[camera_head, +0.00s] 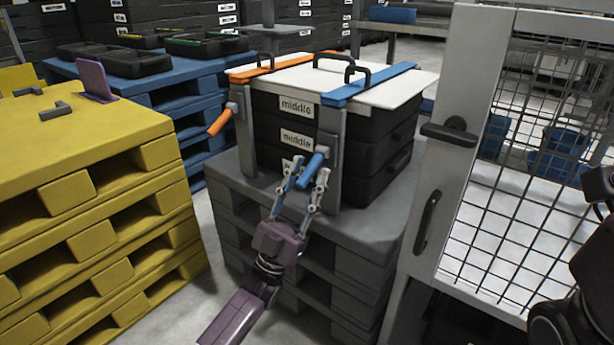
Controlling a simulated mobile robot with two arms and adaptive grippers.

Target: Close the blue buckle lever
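The blue buckle lever (312,168) sticks out, tilted down and to the left, from a grey upright bracket (329,130) on the front of a stack of black crates (378,135). The bracket meets a blue strap (370,84) across the white lid. My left gripper (305,177) is open, its two fingers apart on either side of the blue lever. I cannot tell whether they touch it. A dark part of my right arm (575,322) shows at the right edge; its fingertips cannot be made out clearly.
An orange lever (219,123) sticks out from the left bracket, below an orange strap (282,66). The crates stand on grey pallets (340,262). Yellow pallets (90,215) stand at left. A mesh door with a grey frame (452,150) stands close at right.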

